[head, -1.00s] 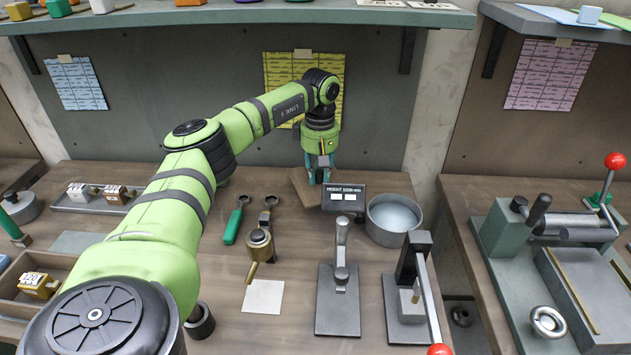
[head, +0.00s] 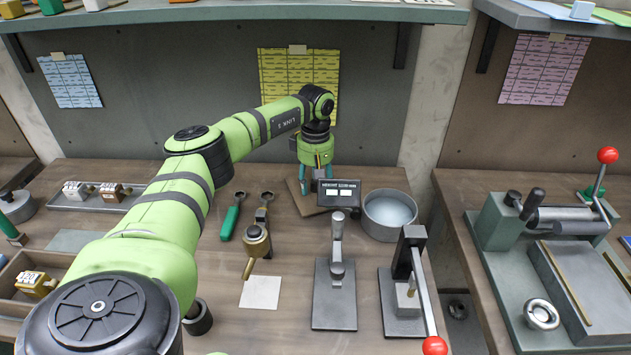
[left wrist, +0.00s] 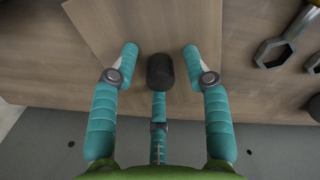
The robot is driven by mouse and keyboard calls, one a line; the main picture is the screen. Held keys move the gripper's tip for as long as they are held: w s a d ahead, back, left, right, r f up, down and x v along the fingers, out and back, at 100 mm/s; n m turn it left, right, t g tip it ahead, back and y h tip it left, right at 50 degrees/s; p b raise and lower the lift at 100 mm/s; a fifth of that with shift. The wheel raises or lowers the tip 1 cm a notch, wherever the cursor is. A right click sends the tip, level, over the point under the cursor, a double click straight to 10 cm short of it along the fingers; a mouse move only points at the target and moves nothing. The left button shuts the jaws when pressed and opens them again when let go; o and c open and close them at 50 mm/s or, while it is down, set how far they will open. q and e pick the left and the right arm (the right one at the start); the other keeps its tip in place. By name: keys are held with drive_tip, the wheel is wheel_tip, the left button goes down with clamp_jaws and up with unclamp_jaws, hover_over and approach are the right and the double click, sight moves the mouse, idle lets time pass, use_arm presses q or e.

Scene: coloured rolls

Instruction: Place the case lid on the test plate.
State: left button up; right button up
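My left gripper (head: 316,184) is open, with teal fingers (left wrist: 160,55) spread around the knob; gaps show at both sides. The far side of the board is partly hidden by the gripper. A pale square plate (head: 261,292), possibly the test plate, lies bare on the bench. My right gripper is not in view.
The display box (head: 338,193) stands close beside the gripper, with a round metal pan (head: 389,214) to its right. A green-handled wrench (head: 232,217), a brass tool (head: 257,242) and a lever stand (head: 335,285) are nearer. A press (head: 407,290) stands right of that.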

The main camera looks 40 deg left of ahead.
use_arm(q)
drive_tip(key=shift+r, duration=0.6)
wheel_tip(320, 180, up, 10)
drive_tip(key=b, duration=0.1)
drive_tip(key=shift+f, duration=0.15)
drive_tip(key=shift+o, duration=0.4)
drive_tip(key=shift+r, duration=0.6)
wheel_tip(320, 180, down, 4)
drive_tip(key=n, duration=0.4)
drive_tip(key=shift+s+d+r+n, duration=0.15)
drive_tip(key=shift+r+n, duration=0.1)
drive_tip(key=shift+n, duration=0.05)
drive_tip(key=shift+f+n, duration=0.3)
drive_tip(key=shift+f, duration=0.05)
drive_tip(key=f, duration=0.4)
drive_tip(key=f+p, duration=0.1)
drive_tip(key=f, duration=0.1)
drive_tip(key=shift+a+f, duration=0.25)
drive_tip(key=shift+f, duration=0.05)
clamp_jaws()
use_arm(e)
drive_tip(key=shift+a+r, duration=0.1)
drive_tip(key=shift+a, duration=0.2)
